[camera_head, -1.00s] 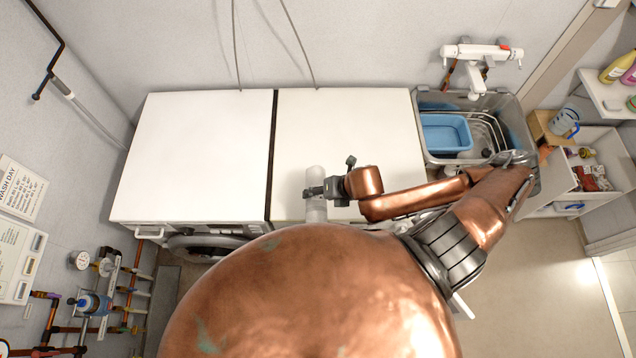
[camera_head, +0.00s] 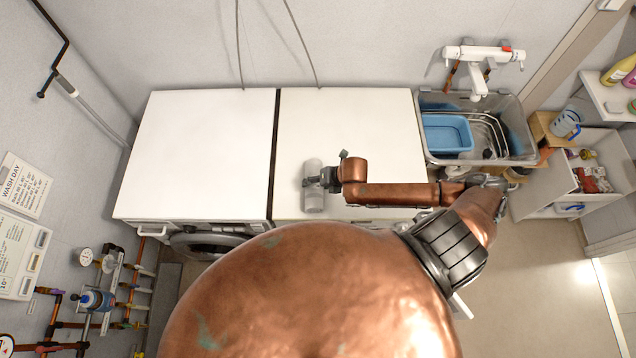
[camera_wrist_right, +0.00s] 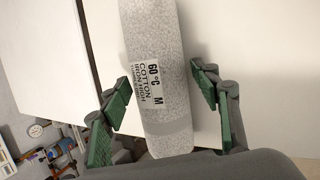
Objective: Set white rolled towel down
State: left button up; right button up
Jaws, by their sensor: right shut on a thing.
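The white rolled towel (camera_head: 312,170) is a pale upright-looking roll in the head view, over the right white machine top (camera_head: 350,125), near its left front part. My right gripper (camera_head: 326,181) is shut on it from the right side. In the right wrist view the towel (camera_wrist_right: 158,40) lies lengthwise between the green finger pads of the gripper (camera_wrist_right: 162,92), with a printed care label facing the camera. I cannot tell whether the towel touches the top or is just above it. My left gripper is not in view.
A second white machine top (camera_head: 195,150) lies to the left across a dark gap, also bare. At right stands a grey sink (camera_head: 430,158) with a blue basin (camera_head: 445,120) and a wire rack. The back of both tops is clear.

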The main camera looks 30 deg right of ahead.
jog(key=o, duration=1.3)
jog(key=v, duration=1.2)
jog(key=shift+a+r+b, duration=0.1)
jog(key=shift+b, duration=0.3)
